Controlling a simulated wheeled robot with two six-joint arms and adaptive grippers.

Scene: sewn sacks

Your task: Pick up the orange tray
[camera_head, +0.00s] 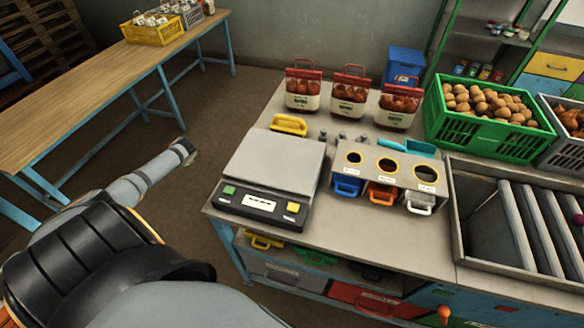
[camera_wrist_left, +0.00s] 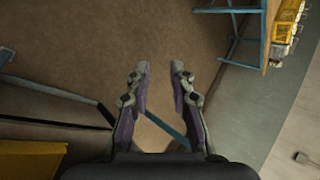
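The orange tray (camera_head: 382,194) sits in the middle slot of a grey three-hole box (camera_head: 358,163) on the workbench, with its front and handle showing. A blue tray (camera_head: 347,186) is to its left and a white tray (camera_head: 421,201) to its right. My left gripper (camera_wrist_left: 160,70) is open and empty in the left wrist view, above bare floor. In the head view an arm of mine reaches in from the left, short of the bench and well away from the orange tray; its fingers cannot be made out. My right gripper is not in view.
A flat scale (camera_head: 275,163) stands left of the box. Three bagged packs (camera_head: 348,90) stand behind it, near a green crate (camera_head: 470,132) of round brown items. A roller conveyor (camera_head: 520,215) is at right. A wooden table (camera_head: 85,80) stands at far left; open floor lies between.

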